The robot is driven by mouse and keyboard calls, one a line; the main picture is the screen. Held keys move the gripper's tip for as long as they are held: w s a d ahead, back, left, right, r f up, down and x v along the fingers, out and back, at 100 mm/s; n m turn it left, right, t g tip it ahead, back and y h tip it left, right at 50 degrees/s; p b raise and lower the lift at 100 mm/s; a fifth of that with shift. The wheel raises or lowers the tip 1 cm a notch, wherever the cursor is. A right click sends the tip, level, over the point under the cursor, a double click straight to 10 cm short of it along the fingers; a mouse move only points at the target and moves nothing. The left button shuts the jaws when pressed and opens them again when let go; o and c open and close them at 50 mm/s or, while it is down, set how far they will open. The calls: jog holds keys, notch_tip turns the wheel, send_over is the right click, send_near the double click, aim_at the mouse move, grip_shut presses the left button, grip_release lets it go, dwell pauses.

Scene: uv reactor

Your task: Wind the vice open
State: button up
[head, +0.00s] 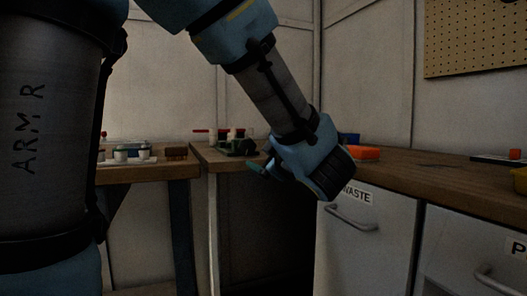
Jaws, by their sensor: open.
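A small dark green object that looks like the vice (236,147) sits on the wooden bench in the corner, near the picture's middle. It is small and dim, so its jaws and winding handle cannot be made out. My gripper (262,170) hangs from the upper right, in front of the bench and just right of and below the vice in the picture. Its fingers point left and look apart and empty. My wrist may cover part of the bench behind it.
A red-ended item (201,131) stands by the vice. The left bench (145,173) holds small pots (120,154) and a brown block (176,153). On the right counter (400,168) lies an orange item (365,153), above a drawer labelled WASTE (372,240). A dark gap opens below my gripper.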

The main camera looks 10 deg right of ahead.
jog(key=s+d, duration=0.1)
jog(key=s, duration=0.9)
jog(key=shift+d, duration=0.15)
